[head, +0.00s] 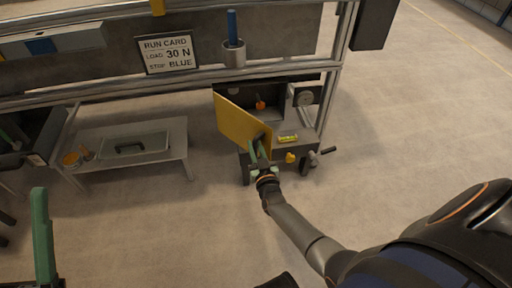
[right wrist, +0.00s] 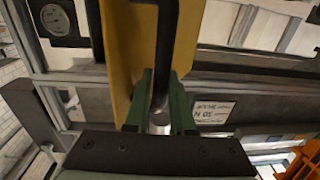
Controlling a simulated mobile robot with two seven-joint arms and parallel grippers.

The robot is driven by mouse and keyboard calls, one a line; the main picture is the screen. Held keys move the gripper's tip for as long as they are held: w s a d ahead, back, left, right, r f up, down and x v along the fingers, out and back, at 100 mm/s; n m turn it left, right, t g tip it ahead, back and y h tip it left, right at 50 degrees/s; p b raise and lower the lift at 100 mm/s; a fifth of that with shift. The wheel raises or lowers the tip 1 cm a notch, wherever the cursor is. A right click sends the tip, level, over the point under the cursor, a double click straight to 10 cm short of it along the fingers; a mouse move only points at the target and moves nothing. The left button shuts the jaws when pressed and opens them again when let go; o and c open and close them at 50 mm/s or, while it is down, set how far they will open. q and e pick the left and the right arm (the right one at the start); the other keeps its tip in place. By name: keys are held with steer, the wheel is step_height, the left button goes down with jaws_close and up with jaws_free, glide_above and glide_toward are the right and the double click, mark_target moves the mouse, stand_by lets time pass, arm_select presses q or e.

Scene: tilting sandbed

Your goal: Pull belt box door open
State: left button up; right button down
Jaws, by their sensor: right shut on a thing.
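The belt box (head: 290,90) is a dark box under the bench frame. Its yellow door (head: 236,118) stands swung outward, and part of the dark inside shows with an orange piece (head: 260,104) in it. My right gripper (head: 258,150) is at the door's near edge. In the right wrist view its green fingers (right wrist: 162,98) are shut around the dark handle bar (right wrist: 165,50), with the yellow door (right wrist: 117,45) beside it. My left gripper (head: 42,235) shows only in part at the lower left; its jaw opening cannot be made out.
A small yellow-green level (head: 288,139), an orange knob (head: 290,158) and a crank (head: 322,153) are at the box's lower ledge. A low grey table (head: 180,150) with a tray (head: 135,146) stands left. A run card (head: 167,54) hangs above. The floor at right is clear.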

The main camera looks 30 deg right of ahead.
stand_by(0.4)
steer(key=c, duration=0.8)
jaws_free()
steer(key=shift+o, duration=0.2)
steer(key=shift+d, duration=0.1)
